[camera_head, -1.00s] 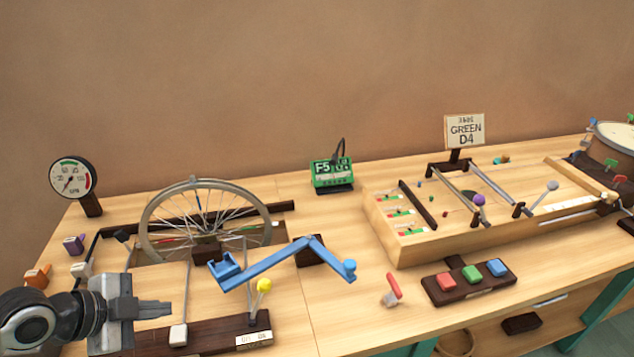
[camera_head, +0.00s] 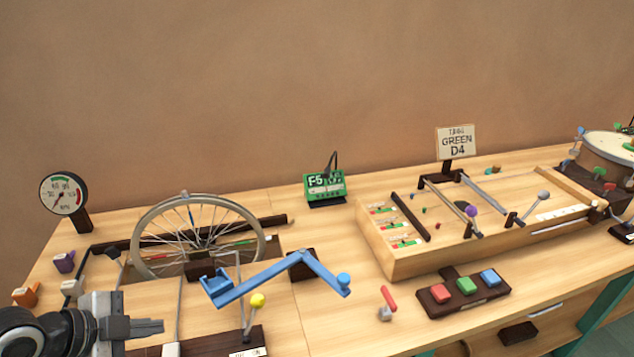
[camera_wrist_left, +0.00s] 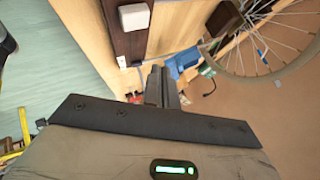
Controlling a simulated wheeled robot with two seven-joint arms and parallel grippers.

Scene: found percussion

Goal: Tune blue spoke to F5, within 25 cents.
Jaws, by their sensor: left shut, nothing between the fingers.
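A spoked wheel (camera_head: 143,232) stands in a slot in the bench at the left. The wheel also shows at the upper right of the left wrist view (camera_wrist_left: 312,58). A green tuner (camera_head: 324,186) behind it reads F5. My left gripper (camera_head: 160,327) is shut and empty, in front of the wheel and to its lower left, apart from it. My right gripper is not in view.
A blue crank arm (camera_head: 262,275) and a yellow knob (camera_head: 258,300) stand in front of the wheel. A dial gauge (camera_head: 64,194) is at the far left. A string box (camera_head: 430,262) and a button block (camera_head: 437,302) are at the right. Bare bench lies in the middle.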

